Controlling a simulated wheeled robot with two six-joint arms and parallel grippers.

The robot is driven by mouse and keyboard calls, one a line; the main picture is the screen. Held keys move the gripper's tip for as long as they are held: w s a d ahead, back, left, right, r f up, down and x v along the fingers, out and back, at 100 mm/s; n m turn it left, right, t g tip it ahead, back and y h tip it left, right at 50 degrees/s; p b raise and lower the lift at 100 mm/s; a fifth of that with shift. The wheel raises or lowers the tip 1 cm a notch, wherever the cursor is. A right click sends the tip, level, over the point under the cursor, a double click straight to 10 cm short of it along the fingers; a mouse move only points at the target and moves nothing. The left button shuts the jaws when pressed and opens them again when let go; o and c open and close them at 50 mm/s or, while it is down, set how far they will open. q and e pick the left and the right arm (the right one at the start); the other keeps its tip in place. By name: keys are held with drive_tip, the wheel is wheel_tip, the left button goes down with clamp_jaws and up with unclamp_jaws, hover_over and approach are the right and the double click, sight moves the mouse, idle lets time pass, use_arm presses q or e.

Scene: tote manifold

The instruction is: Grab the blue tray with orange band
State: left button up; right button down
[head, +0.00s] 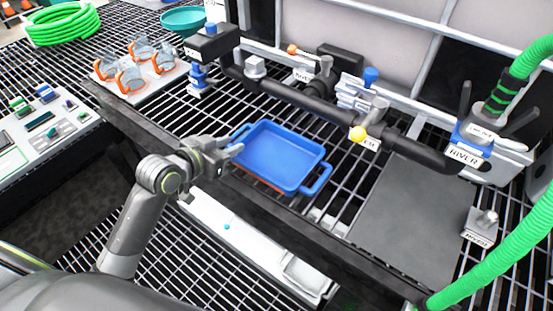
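The blue tray (278,158) sits on the black metal grating in the middle of the head view. It is shallow and rectangular, with a loop handle at its left end and another at its right end. A strip of orange shows low along its near side. My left gripper (235,146) is at the tray's left end, close to the left handle. Its fingers look parted, with nothing clearly between them. I cannot tell whether a finger touches the handle. My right gripper is out of view.
A dark pipe manifold with valves (325,90) runs behind the tray. A grey plate (410,215) lies to the right. Goggles on a white board (135,68) and a teal bowl (184,20) are at the back left. A green hose (500,250) curves along the right.

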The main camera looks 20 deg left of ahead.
sight(244, 138)
use_arm(q)
drive_tip(key=shift+x, duration=2.65)
drive_tip(key=shift+a+r, duration=0.1)
drive_tip(key=shift+a, duration=0.1)
drive_tip(key=shift+c, duration=0.4)
clamp_jaws()
